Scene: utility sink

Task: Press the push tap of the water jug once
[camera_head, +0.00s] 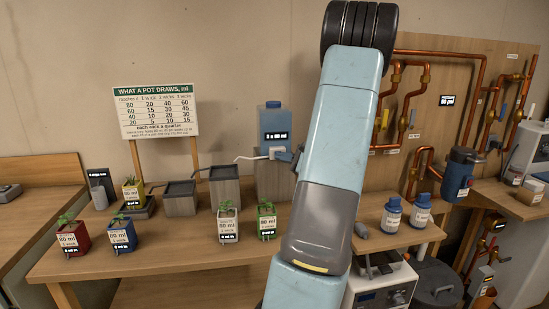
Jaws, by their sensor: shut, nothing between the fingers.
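The water jug (272,118) is blue and translucent, with a dark display on its front. It stands on a tall grey wooden block (270,181) at the back of the bench. Its white tap (272,151) sits low on the jug, with a blue-grey piece at its right side. My arm rises through the middle of the view and hides what is behind it. A dark part at the arm's left edge, close by the tap, seems to be my gripper (298,158). It looks shut and empty; I cannot tell whether it touches the tap.
Plant pots in red (73,240), blue (122,236), white (228,225) and green (266,222) stand on the bench. A sign (156,110) stands behind. Blue bottles (392,216) and copper pipes (425,55) are right.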

